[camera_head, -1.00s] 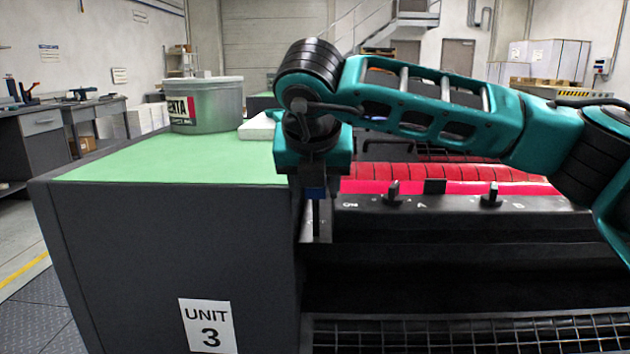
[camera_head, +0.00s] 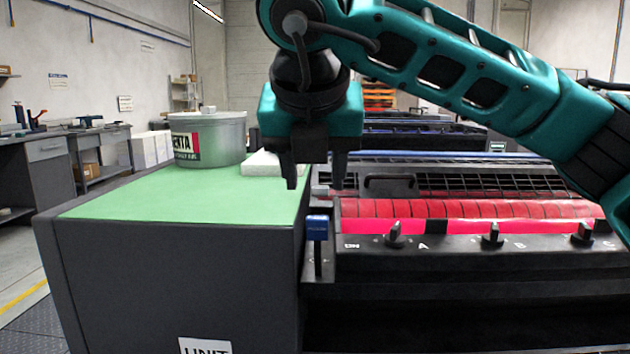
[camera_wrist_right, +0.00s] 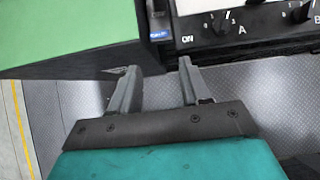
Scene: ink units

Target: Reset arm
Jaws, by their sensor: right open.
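My right gripper (camera_head: 315,180) hangs fingers down above the gap between the green-topped cabinet (camera_head: 175,270) and the ink unit (camera_head: 480,255). It is open and empty, with its two fingers apart. A lever with a blue tip (camera_head: 317,228) stands below the fingers at the unit's left end and touches neither of them. In the right wrist view the open fingers (camera_wrist_right: 157,80) show with grey floor between them, and the blue piece (camera_wrist_right: 159,35) lies beyond them. My left gripper is not in view.
A metal ink tin (camera_head: 215,140) and a white block (camera_head: 270,163) stand on the cabinet's green top. Black knobs (camera_head: 493,236) line the unit's front, before its red rollers (camera_head: 470,212). Workbenches (camera_head: 60,150) stand at the far left.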

